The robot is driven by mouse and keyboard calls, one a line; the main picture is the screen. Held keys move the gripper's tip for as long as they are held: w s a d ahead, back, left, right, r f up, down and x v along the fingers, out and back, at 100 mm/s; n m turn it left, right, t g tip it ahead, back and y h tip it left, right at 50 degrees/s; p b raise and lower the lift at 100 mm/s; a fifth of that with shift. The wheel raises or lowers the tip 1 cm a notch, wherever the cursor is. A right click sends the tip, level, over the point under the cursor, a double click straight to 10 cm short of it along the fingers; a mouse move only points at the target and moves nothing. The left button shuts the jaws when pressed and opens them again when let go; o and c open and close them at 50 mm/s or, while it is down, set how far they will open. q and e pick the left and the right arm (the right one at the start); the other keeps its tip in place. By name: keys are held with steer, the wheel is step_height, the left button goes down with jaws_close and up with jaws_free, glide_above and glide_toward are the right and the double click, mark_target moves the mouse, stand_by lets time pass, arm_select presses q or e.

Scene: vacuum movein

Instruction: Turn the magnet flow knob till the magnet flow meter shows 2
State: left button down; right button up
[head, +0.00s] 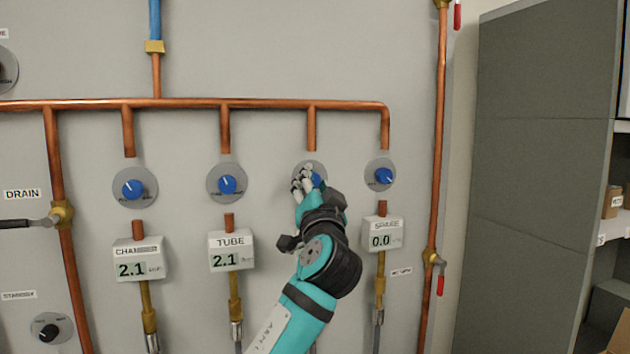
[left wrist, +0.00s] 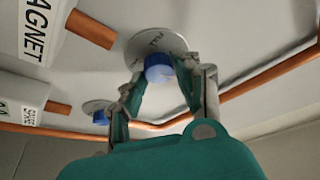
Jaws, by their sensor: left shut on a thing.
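The magnet flow knob (left wrist: 158,68) is a blue cap on a round grey plate, the third of the row of blue knobs. In the head view its blue cap (head: 316,179) shows partly behind my fingers. My left gripper (head: 303,181) reaches up to it and is shut on it, with one finger on each side; it also shows in the left wrist view (left wrist: 160,80). The magnet flow meter (left wrist: 38,30) shows its MAGNET label at the upper left of the left wrist view. Its number is not visible there, and my arm hides the meter in the head view. My right gripper is not in view.
The tube meter (head: 231,250) reads 2.1, the left meter (head: 139,260) 2.1, the right meter (head: 382,234) 0.0. Copper pipes (head: 270,104) run above. A grey cabinet (head: 540,150) stands right.

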arm_select(q)
steer(key=shift+m+h+p, duration=0.5)
steer(key=shift+m+p, duration=0.05)
steer(key=shift+m, duration=0.45)
steer(key=c, duration=0.9)
jaws_free()
steer(key=shift+c, duration=0.2)
steer(key=shift+s, duration=0.1)
steer(key=v, duration=1.1)
steer(key=shift+s, duration=0.45)
